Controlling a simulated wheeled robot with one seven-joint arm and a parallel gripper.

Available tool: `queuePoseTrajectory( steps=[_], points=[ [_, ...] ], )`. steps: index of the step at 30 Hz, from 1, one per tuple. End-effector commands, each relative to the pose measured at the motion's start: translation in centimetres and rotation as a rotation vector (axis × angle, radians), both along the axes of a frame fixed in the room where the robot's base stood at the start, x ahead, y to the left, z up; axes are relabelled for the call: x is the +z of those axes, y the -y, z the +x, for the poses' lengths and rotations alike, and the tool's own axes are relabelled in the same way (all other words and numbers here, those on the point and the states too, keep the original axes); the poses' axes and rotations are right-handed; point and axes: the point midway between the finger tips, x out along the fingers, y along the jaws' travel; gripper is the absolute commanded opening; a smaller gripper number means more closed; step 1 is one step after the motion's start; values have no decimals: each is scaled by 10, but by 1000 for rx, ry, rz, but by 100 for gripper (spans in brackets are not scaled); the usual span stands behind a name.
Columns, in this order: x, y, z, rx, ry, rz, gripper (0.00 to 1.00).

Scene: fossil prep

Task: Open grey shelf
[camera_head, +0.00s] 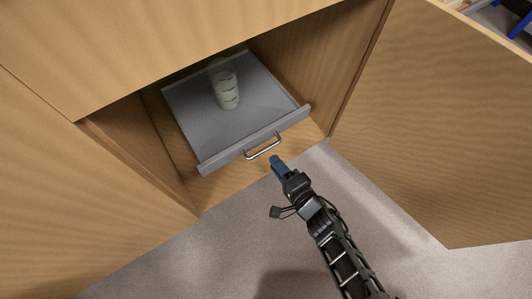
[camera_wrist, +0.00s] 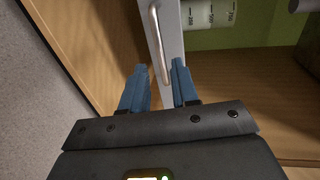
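The grey shelf (camera_head: 220,128) is a pull-out tray inside a wooden cabinet, with a silver bar handle (camera_head: 262,148) on its front panel. Its front edge stands at about the cabinet opening. My gripper (camera_head: 276,161) is just in front of and beside the handle in the head view. In the wrist view my gripper (camera_wrist: 160,78) has its two blue fingers apart, with a gap between them. The handle (camera_wrist: 158,40) shows ahead of the fingertips, its lower end near the gap. I see no grip on it; whether a finger touches it I cannot tell.
A pale marked beaker (camera_head: 226,92) stands on the shelf; part of it shows in the wrist view (camera_wrist: 208,14). The wooden cabinet door (camera_head: 430,125) is swung open at the right. Cabinet panels are at the left. The grey floor (camera_head: 215,255) in front is clear.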

Motion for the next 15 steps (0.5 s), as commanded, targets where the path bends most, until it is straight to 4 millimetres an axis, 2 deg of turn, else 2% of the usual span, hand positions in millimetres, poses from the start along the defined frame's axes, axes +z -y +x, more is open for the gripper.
queuePoseTrajectory(
  steps=[9,15],
  points=[
    [-12,-25,37,0,1,2,29],
    [-15,-38,55,0,0,1,29]
  ],
)
